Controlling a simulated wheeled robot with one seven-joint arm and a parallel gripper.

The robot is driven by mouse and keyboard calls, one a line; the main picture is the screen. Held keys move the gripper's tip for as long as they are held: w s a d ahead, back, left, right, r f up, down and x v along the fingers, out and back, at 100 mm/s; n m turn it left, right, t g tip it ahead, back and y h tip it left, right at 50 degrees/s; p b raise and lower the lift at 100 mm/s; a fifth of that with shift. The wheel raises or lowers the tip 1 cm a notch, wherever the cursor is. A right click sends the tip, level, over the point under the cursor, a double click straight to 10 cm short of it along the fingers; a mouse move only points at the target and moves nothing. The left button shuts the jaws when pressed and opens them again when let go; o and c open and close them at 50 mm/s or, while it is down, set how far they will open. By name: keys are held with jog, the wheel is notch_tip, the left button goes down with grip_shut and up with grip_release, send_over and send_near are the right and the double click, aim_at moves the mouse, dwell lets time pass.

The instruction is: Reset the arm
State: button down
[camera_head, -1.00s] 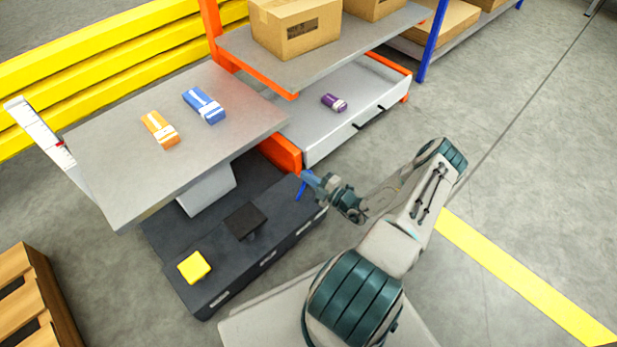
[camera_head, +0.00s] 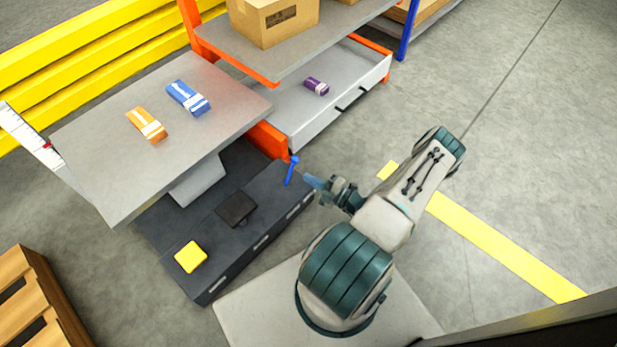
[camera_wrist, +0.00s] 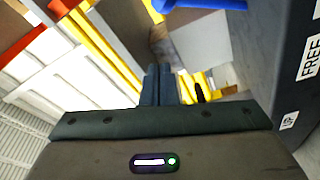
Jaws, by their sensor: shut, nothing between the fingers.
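My gripper (camera_head: 314,182) is at the end of my folded arm, just right of the dark cabinet. In the wrist view my gripper (camera_wrist: 159,75) has its two fingers together with nothing between them. A blue handle (camera_head: 291,170) stands up from the right end of the cabinet top, a short way left of my fingertips and apart from them. The blue piece at the top of the wrist view (camera_wrist: 195,4) appears to be the same handle.
The dark cabinet (camera_head: 262,215) bears a yellow block (camera_head: 191,257) and a black pad (camera_head: 236,208). A grey table (camera_head: 95,150) holds an orange box (camera_head: 146,125) and a blue box (camera_head: 188,98). A purple item (camera_head: 316,86) lies in a drawer (camera_head: 310,125). Floor to the right is clear.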

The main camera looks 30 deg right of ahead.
dwell(0.3)
jog(key=a+r+n+g+y+p, duration=0.1)
jog(key=a+r+n+g+p, duration=0.4)
jog(key=r+n, duration=0.7)
jog(key=a+r+n+g+y+p, duration=0.1)
jog(key=a+r+n+g+p, duration=0.35)
jog(key=r, duration=1.05)
jog(key=a+r+n+g+p, duration=0.2)
jog(key=r+n+g+p, duration=0.45)
jog(key=r+n, duration=0.7)
jog(key=s+a+r+n+h+p, duration=0.2)
jog(key=r+n, duration=0.5)
jog(key=r, duration=0.5)
jog(key=s+a+r+n+t+h+p, duration=0.1)
jog(key=s+r+n+h+p, duration=0.4)
jog(key=r, duration=0.7)
jog(key=s+a+r+n+t+h+p, duration=0.1)
jog(key=s+a+r+n+h+p, duration=0.2)
jog(key=s+r+n+p, duration=0.3)
notch_tip(320, 180, up, 7)
jog(key=n+p, duration=0.3)
jog(key=n, duration=0.1)
jog(key=shift+s+a+f+n+h, duration=0.2)
jog(key=shift+s+n+h, duration=0.1)
jog(key=shift+s+n, duration=0.1)
